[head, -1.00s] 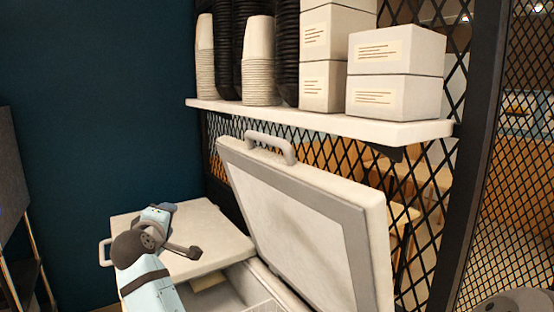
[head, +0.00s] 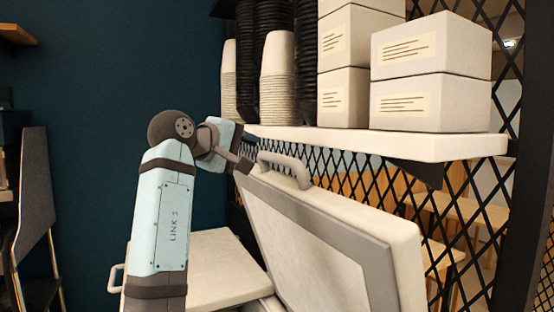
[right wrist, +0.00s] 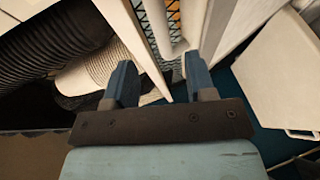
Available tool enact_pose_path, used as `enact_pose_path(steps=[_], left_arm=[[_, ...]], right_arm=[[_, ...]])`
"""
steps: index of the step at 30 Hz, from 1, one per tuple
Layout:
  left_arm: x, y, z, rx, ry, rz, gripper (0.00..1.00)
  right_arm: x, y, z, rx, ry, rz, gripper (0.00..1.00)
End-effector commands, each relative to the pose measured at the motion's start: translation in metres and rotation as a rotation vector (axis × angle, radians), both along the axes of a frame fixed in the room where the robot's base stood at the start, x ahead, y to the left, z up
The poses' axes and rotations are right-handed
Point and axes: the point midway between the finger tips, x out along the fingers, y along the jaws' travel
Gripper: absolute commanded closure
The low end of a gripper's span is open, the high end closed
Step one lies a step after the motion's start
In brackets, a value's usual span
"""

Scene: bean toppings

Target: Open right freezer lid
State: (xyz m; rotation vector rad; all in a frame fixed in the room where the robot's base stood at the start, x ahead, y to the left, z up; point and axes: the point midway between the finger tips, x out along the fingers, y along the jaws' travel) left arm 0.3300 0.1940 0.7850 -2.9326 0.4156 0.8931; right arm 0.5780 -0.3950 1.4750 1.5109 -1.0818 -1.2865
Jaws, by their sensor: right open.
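The right freezer lid (head: 330,245) stands raised and tilted back, showing its pale inner panel with a grey border. Its grey handle (head: 287,168) is on the top edge. My right gripper (head: 243,165) is at the lid's upper left corner, close to the handle's left side. In the right wrist view my right gripper (right wrist: 160,82) is open, with its two blue fingers apart. The pale handle (right wrist: 172,30) appears beyond the fingers there. I cannot tell whether the fingers touch the lid. My left gripper is not in view.
The closed left freezer lid (head: 215,268) lies flat with a side handle (head: 115,278). A white shelf (head: 400,143) with stacked cups (head: 278,85) and white boxes (head: 430,75) hangs just above the raised lid. Black wire mesh (head: 450,215) stands behind it.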

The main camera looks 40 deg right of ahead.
Motion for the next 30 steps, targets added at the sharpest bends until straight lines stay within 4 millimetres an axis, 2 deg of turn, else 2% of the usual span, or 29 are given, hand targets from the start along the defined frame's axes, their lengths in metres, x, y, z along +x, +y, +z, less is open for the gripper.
enact_pose_path(steps=[6,12,18,27,30], left_arm=[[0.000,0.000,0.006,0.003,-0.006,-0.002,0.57],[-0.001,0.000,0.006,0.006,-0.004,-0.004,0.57],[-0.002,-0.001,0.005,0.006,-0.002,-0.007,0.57],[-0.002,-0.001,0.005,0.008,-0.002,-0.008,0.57],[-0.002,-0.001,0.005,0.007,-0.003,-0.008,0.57]], right_arm=[[0.004,-0.047,-0.011,0.001,-0.001,-0.001,0.50],[0.008,-0.079,-0.020,-0.001,-0.001,0.001,0.50],[0.010,-0.093,-0.024,-0.001,-0.002,0.002,0.50],[0.010,-0.095,-0.025,-0.001,-0.002,0.003,0.50],[0.010,-0.095,-0.025,-0.001,-0.002,0.002,0.73]])
